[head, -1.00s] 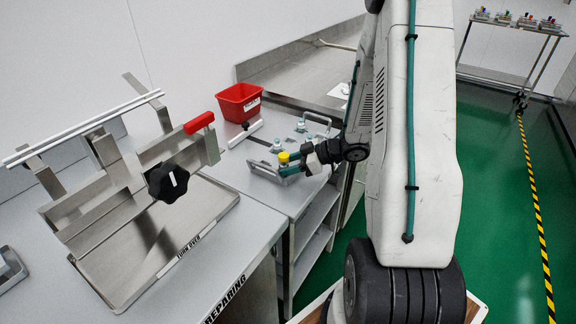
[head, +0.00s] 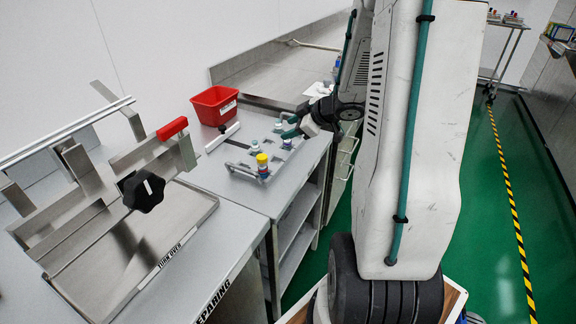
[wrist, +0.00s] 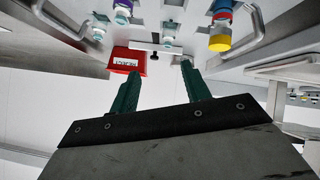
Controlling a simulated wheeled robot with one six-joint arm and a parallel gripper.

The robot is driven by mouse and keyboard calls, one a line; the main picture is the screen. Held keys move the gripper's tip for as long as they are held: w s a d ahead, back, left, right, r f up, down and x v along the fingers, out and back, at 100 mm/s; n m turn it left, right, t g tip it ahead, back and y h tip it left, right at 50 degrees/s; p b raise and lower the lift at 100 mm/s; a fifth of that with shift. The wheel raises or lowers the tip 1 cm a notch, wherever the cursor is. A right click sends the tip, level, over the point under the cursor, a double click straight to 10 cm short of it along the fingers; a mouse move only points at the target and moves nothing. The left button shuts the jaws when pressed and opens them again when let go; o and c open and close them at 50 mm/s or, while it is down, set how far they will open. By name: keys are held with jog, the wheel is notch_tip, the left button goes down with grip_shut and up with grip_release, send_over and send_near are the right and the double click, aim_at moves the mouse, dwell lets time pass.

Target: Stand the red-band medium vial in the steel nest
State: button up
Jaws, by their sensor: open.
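The yellow-capped vial (head: 262,168) with red and blue bands stands upright at the near edge of a grey plate with handles (head: 238,170) in the head view. In the wrist view the same yellow-capped vial (wrist: 219,38) is at the upper right, its red band visible above the cap. My gripper (head: 290,127) is open and empty, apart from the vial, above and to the right of it. The open fingers of my gripper (wrist: 159,72) also show in the wrist view with nothing between them. I cannot clearly make out which seat is the steel nest.
Other pale-capped vials (head: 254,146) stand on the plate, and one in the wrist view has a purple band (wrist: 122,15). A red bin (head: 214,104) is behind them. A steel fixture with a black knob (head: 143,191) is at left. Green floor is open at right.

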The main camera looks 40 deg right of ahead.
jog(key=s+a+r+m+g+h, duration=0.1)
jog(key=s+a+r+m+h, duration=0.2)
jog(key=r, duration=0.4)
jog(key=a+r+m+g+h, duration=0.1)
jog(key=a+r+m+h, duration=0.1)
jog(key=r+h, duration=0.35)
jog(key=s+a+r+m+g+y, duration=0.1)
jog(key=s+a+g+y, duration=0.5)
jog(key=s+a, duration=1.4)
jog(key=s+m, duration=0.1)
jog(key=s, duration=0.1)
jog(key=shift+s+a+g, duration=0.35)
jog(key=shift+a+g, duration=0.05)
jog(key=shift+r, duration=0.1)
